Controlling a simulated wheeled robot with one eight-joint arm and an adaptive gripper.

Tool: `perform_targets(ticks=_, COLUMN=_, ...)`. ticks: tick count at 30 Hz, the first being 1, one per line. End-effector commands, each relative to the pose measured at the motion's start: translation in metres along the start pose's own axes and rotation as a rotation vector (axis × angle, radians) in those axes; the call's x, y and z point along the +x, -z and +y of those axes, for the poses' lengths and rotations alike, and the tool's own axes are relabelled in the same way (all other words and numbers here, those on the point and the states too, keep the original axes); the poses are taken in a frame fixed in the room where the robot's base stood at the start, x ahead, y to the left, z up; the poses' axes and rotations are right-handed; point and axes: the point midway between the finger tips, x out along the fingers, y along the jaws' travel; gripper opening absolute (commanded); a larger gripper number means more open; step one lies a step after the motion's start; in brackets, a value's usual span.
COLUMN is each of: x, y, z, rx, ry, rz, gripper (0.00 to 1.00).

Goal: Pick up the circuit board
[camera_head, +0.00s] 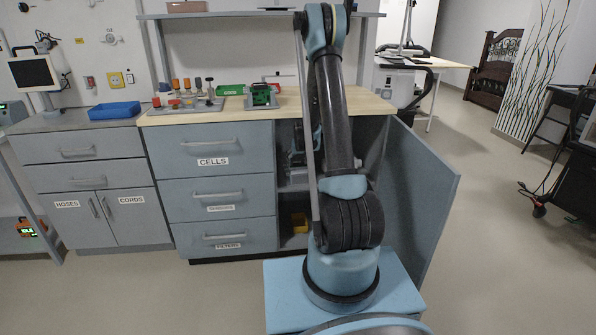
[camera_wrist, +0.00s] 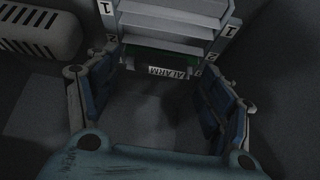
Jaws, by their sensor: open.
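A green device (camera_head: 261,96) stands on the counter.
The open cabinet door (camera_head: 420,195) stands right of my arm. Drawers (camera_head: 222,165) are on the left. A blue tray (camera_head: 114,110), a green bin (camera_head: 230,90) and a holder with coloured parts (camera_head: 187,104) are on the counters. A vented cylinder (camera_wrist: 40,35) is near my gripper.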

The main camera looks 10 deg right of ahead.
Motion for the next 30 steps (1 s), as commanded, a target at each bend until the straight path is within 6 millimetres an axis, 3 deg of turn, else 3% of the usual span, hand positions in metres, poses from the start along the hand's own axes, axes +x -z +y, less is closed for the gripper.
perform_targets(ticks=4, x=0.0107, y=-0.0003, z=0.0, rx=0.0, ry=0.0, rz=0.0, gripper=0.74)
perform_targets(ticks=11, x=0.0114, y=-0.0005, z=0.0, rx=0.0, ry=0.0, rz=0.0, gripper=0.74)
perform_targets(ticks=17, x=0.0113, y=-0.0006, z=-0.0001, rx=0.0, ry=0.0, rz=0.0, gripper=0.28)
perform_targets(ticks=18, x=0.0113, y=-0.0006, z=-0.0001, rx=0.0, ry=0.0, rz=0.0, gripper=0.27)
perform_targets(ticks=30, x=0.0089, y=0.0008, z=-0.0002, rx=0.0, ry=0.0, rz=0.0, gripper=0.26)
